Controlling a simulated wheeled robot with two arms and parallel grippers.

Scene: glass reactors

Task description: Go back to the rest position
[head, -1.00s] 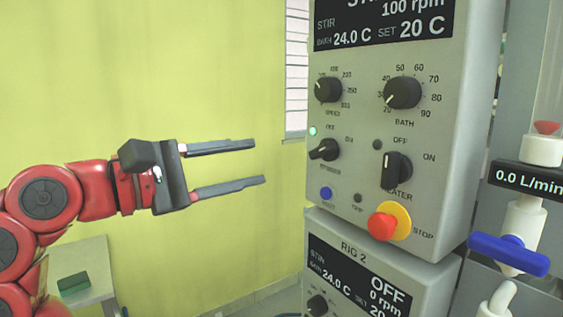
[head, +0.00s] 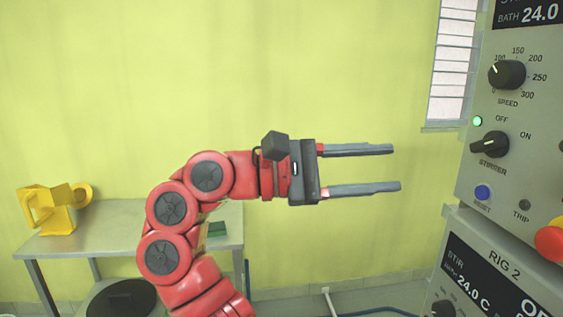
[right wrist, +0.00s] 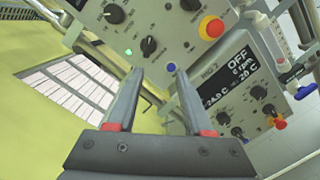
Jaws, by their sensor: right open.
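My right gripper (head: 396,168) is open and empty, with its two grey fingers apart and pointing right in the head view. A gap of free air lies between its fingertips and the grey control panel (head: 480,185) at the right. In the right wrist view the open fingers (right wrist: 158,72) point toward the panel's stirrer knob (right wrist: 148,47) and blue reset button (right wrist: 171,67), with nothing between them. My red right arm rises from the bottom of the head view. My left gripper is not in view.
A steel table (head: 110,243) stands at the left with a yellow object (head: 55,208) on it. A lower RIG 2 panel (head: 500,270) is at the bottom right. A red stop button (head: 550,242) juts from the upper panel.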

